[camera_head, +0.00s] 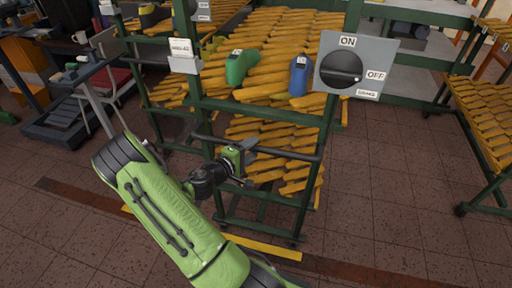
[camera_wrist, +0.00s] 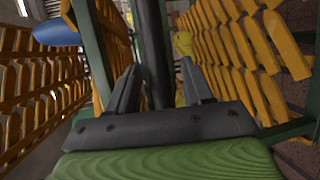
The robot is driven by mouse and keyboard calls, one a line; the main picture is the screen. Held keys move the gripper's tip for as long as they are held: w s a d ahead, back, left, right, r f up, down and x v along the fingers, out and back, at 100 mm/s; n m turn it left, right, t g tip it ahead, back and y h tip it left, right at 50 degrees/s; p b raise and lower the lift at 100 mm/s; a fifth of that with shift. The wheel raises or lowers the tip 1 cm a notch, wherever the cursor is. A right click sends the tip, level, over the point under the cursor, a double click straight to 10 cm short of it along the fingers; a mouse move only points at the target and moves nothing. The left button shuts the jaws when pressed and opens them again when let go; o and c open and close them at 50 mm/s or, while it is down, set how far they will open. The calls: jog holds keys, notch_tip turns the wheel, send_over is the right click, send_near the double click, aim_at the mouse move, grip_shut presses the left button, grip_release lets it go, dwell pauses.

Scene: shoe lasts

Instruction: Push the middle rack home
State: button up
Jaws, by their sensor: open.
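The middle rack (camera_head: 265,117) is a green frame cart with slanted shelves of yellow-orange shoe lasts. A dark horizontal handle bar (camera_head: 292,155) runs across its near side. My gripper (camera_head: 262,163) is at the middle of this bar, with its jaws apart. In the wrist view the dark bar (camera_wrist: 150,45) runs between the two open fingers of my gripper (camera_wrist: 158,85). I cannot tell whether either finger touches it. A green last (camera_head: 240,67) and a blue last (camera_head: 299,76) rest on the upper shelf; the blue one also shows in the wrist view (camera_wrist: 55,30).
A grey ON/OFF switch panel (camera_head: 355,65) is at the rack's upper right. Another rack of lasts (camera_head: 482,115) stands at the far right. A yellow floor line (camera_head: 262,248) lies before the rack. A dark machine or trolley (camera_head: 65,115) stands left. Brown floor at right is clear.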

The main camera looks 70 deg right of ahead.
jog(key=x, duration=0.3)
jog(key=shift+d, duration=0.15)
jog(key=shift+c, duration=0.4)
grip_shut()
